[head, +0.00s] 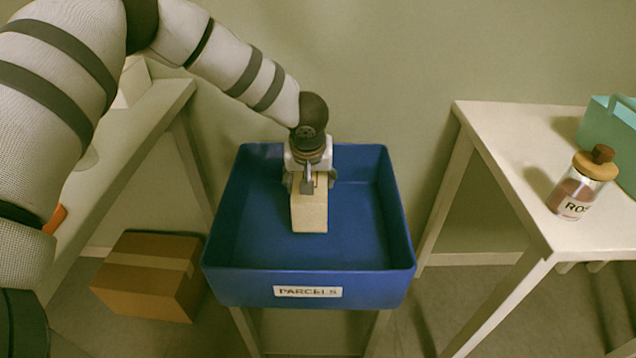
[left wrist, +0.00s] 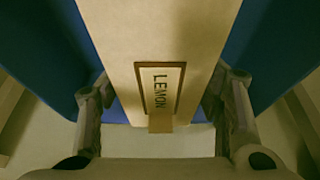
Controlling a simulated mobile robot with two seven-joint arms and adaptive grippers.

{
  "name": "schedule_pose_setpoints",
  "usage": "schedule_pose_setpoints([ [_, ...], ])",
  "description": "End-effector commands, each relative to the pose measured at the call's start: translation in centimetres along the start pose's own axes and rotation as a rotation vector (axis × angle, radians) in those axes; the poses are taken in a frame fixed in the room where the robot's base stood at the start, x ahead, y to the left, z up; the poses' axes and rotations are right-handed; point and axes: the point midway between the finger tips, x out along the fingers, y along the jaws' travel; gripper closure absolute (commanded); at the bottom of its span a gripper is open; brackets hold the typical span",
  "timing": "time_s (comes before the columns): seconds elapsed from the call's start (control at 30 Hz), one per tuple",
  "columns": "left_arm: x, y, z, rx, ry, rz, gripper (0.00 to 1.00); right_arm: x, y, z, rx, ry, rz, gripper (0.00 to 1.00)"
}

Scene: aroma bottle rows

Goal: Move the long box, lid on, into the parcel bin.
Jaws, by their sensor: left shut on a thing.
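The long box (head: 309,214) is pale wood-coloured and sits within the outline of the blue parcel bin (head: 358,288), which is labelled PARCELS. My left gripper (head: 308,180) points down over the bin and is shut on the box. In the left wrist view the box (left wrist: 160,35) runs between the two fingers (left wrist: 160,105) and bears a framed LEMON label. I cannot tell whether the box touches the bin floor. The lid's seam is not clear in either view. My right gripper is not in view.
A white table (head: 500,135) on the right holds a jar (head: 575,196) with a wooden lid and a teal bag (head: 612,135). Another white table (head: 150,110) stands at left. A brown carton (head: 150,275) lies on the floor. The bin is otherwise empty.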

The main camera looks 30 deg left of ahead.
Motion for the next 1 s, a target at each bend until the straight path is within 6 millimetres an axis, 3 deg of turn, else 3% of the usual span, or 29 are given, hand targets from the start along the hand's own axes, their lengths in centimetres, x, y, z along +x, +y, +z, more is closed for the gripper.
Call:
schedule_pose_setpoints([
  [0.3,-0.4,0.1,-0.1,0.001,0.004,0.002,0.69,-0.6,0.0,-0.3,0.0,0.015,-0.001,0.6],
  [0.7,4.9,0.0,2.2,0.003,-0.005,-0.002,0.69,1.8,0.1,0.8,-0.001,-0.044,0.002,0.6],
  [1.0,7.6,0.0,3.3,0.002,-0.002,-0.001,0.69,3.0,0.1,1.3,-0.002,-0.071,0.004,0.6],
])
